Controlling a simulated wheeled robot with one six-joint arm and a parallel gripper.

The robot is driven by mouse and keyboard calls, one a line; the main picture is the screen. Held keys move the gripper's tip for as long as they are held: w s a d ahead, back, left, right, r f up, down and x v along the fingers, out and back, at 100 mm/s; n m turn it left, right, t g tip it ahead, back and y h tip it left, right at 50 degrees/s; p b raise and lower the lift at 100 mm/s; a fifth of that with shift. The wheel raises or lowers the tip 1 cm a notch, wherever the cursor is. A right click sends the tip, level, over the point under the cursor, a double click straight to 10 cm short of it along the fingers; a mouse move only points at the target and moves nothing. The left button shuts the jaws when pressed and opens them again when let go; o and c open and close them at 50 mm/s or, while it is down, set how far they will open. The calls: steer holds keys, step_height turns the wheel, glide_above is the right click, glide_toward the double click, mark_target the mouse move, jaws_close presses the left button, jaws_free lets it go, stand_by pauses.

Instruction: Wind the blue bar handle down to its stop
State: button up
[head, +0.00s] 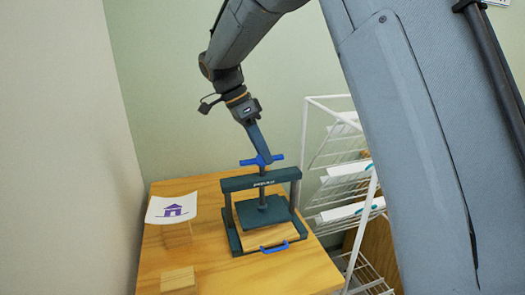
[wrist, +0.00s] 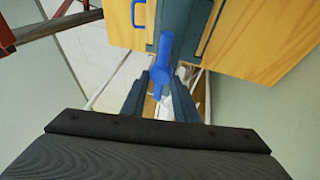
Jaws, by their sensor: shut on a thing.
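A dark teal press (head: 282,176) stands on the wooden table. Its blue bar handle (head: 247,161) lies level on top of the upright screw, above the crossbeam. My gripper (head: 265,158) reaches down from above and is shut on the bar handle. In the wrist view the blue bar (wrist: 165,50) runs between the two fingers (wrist: 160,92), partly hidden by them. The dark pressing plate (head: 264,213) is low in the frame, over a wooden board (head: 268,235). I cannot tell whether plate and board touch.
A blue loop handle (head: 274,247) is at the press's front. A sheet with a purple house print (head: 172,209) rests on a wooden block at left. Another wooden block (head: 178,280) is at the front left. A white wire rack (head: 345,160) stands right of the table; a wall is left.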

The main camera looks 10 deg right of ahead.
steer(key=o, duration=1)
steer(key=shift+o, duration=0.2)
steer(key=shift+a+r, duration=0.1)
steer(key=b+v, duration=0.1)
steer(key=v, duration=0.6)
steer(key=shift+r, duration=0.25)
steer(key=shift+a, duration=0.2)
